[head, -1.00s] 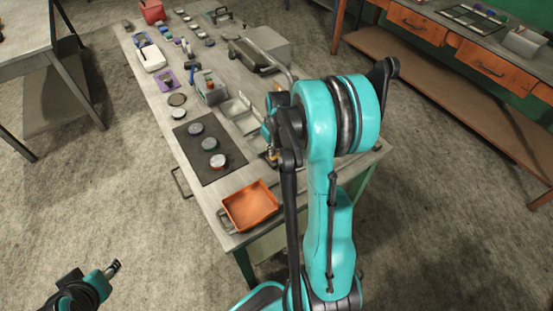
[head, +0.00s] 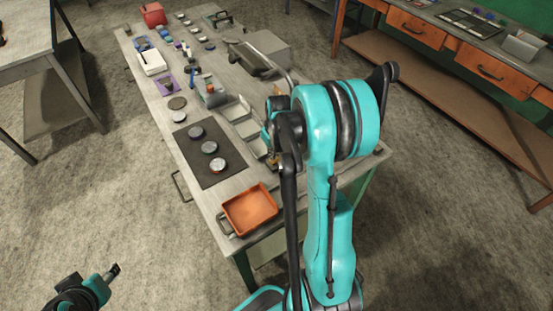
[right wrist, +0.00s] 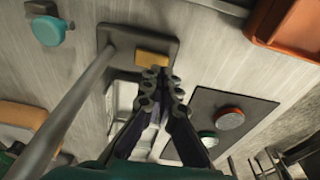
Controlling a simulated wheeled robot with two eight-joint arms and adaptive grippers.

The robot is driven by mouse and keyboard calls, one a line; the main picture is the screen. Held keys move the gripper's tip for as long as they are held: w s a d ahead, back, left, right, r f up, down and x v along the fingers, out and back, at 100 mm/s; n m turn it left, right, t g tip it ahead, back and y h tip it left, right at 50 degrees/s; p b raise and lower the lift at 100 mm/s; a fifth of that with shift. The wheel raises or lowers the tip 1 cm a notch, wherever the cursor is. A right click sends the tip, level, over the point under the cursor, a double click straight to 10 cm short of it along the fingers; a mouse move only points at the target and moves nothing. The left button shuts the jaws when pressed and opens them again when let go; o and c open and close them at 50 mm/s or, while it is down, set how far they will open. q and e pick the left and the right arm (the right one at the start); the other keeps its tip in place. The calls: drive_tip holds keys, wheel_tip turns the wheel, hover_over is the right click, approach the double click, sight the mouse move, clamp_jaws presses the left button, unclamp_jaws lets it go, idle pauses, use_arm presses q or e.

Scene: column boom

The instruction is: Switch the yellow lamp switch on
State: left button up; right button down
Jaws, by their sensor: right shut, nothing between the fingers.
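The yellow switch (right wrist: 152,58) is a small block on a dark base plate (right wrist: 112,36) in the right wrist view. A grey pole (right wrist: 75,105) runs up from beside it. My right gripper (right wrist: 161,76) is shut and empty, with its fingertips right by the near edge of the switch; I cannot tell whether they touch. In the head view my right arm hides most of this spot, and a yellowish patch (head: 274,161) shows beside it. My left gripper (head: 113,270) is over the floor at the lower left, away from the workbench, too small to read.
A dark mat (head: 198,168) with several round pucks lies left of my right arm. An orange tray (head: 249,208) sits at the workbench's near end. In the right wrist view a teal knob (right wrist: 48,30) is at the upper left.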

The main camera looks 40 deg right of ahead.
sight(273, 162)
drive_tip(key=shift+f+b, duration=0.85)
drive_tip(key=shift+f, duration=0.15)
idle(0.8)
drive_tip(key=shift+r, duration=0.1)
drive_tip(key=shift+r+p, duration=2.5)
drive_tip(key=shift+r, duration=1)
